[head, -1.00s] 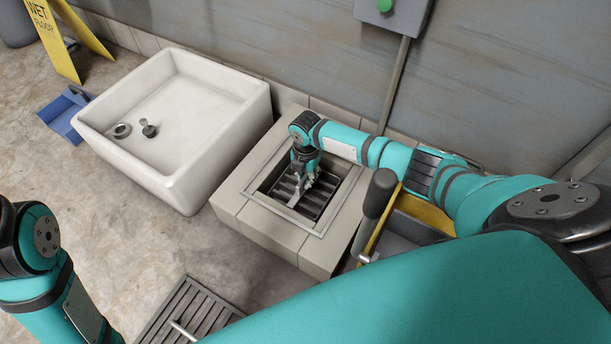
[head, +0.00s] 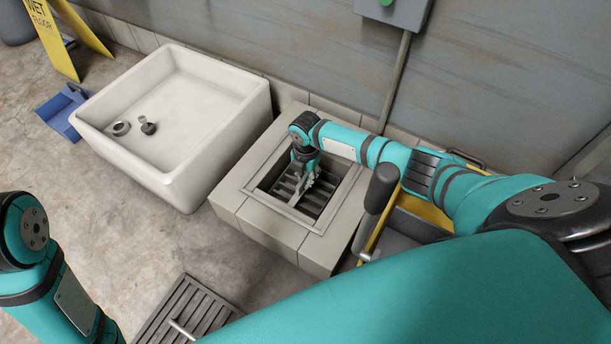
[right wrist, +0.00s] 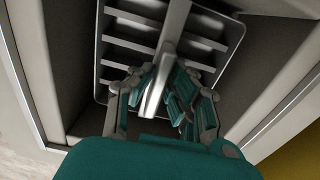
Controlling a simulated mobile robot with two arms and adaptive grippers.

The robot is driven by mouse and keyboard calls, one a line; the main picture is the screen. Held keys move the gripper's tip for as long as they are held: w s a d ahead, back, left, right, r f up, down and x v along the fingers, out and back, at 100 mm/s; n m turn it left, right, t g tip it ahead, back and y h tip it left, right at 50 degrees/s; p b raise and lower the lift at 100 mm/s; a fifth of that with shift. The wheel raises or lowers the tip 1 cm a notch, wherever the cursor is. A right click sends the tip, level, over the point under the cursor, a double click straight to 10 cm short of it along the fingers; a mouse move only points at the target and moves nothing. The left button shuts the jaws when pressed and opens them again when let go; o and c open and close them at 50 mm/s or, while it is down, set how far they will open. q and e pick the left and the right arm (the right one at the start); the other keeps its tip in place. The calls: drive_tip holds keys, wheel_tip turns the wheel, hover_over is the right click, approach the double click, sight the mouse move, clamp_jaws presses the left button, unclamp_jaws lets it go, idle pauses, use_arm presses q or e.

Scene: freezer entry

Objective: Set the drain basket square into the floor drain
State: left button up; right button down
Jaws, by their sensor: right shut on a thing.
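The drain basket (head: 287,189) is a dark slatted grate with a light bar-shaped handle. It is inside the square opening of the floor drain (head: 281,213), which has a metal frame in a raised tiled block. My right gripper (head: 308,181) reaches into the opening from above and is shut on the handle. In the right wrist view the fingers (right wrist: 168,98) close around the bar, with the basket's slats (right wrist: 135,43) beyond. Dark gaps show between basket and drain walls. I cannot tell whether the basket rests on the bottom. My left arm shows at the left; its gripper is out of frame.
A white basin (head: 172,175) stands left of the drain, with small metal parts inside. A slatted grate with a handle (head: 185,312) lies on the floor in front. A dark-gripped lever (head: 376,200) stands close right of the drain. The wall is behind.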

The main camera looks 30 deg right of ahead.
drive_tip(key=shift+f, duration=0.15)
drive_tip(key=c, duration=1.2)
unclamp_jaws()
wheel_tip(320, 180, up, 12)
drive_tip(key=shift+r, duration=0.1)
